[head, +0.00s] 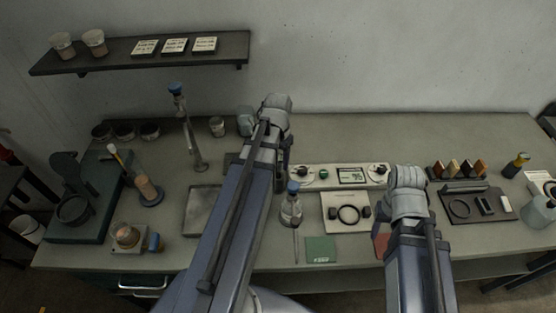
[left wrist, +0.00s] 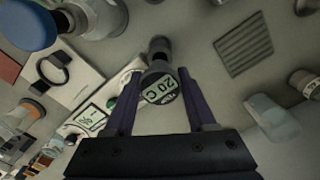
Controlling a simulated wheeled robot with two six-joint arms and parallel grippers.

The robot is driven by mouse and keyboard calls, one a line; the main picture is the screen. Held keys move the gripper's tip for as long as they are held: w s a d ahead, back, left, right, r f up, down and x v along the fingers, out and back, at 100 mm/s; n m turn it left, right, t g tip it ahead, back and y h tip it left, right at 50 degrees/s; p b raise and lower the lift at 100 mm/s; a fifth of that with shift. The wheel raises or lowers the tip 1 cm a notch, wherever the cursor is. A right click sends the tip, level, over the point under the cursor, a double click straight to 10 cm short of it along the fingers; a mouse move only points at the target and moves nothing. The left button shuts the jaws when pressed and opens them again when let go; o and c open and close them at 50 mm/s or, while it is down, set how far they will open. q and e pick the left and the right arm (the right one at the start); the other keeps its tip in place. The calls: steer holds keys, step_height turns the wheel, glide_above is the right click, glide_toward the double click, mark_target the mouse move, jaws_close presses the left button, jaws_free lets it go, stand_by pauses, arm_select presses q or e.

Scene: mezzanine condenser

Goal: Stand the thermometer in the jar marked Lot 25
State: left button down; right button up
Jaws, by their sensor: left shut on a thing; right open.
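The thermometer (left wrist: 161,88), with a round dial reading 20 C, is between the two fingers of my left gripper (left wrist: 163,96), which is shut on it. In the head view my left arm reaches over the middle of the bench, and its wrist (head: 275,106) hides the gripper's fingers and the thermometer. My right gripper (head: 406,192) is open over the right half of the bench; its fingers are mostly hidden by its wrist. A small jar (head: 217,127) and a bluish jar (head: 245,120) stand at the back, left of my left wrist. No Lot 25 mark is legible.
A flask with a blue stopper (head: 291,208) stands between my arms. A metal tray (head: 203,190) lies left of my left arm. A wall shelf (head: 120,61) holds two jars and several cards.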

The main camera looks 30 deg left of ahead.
arm_select(q)
step_height(320, 180, up, 6)
steer(key=p, duration=0.5)
steer(key=shift+r, duration=0.15)
steer(key=shift+r, duration=0.1)
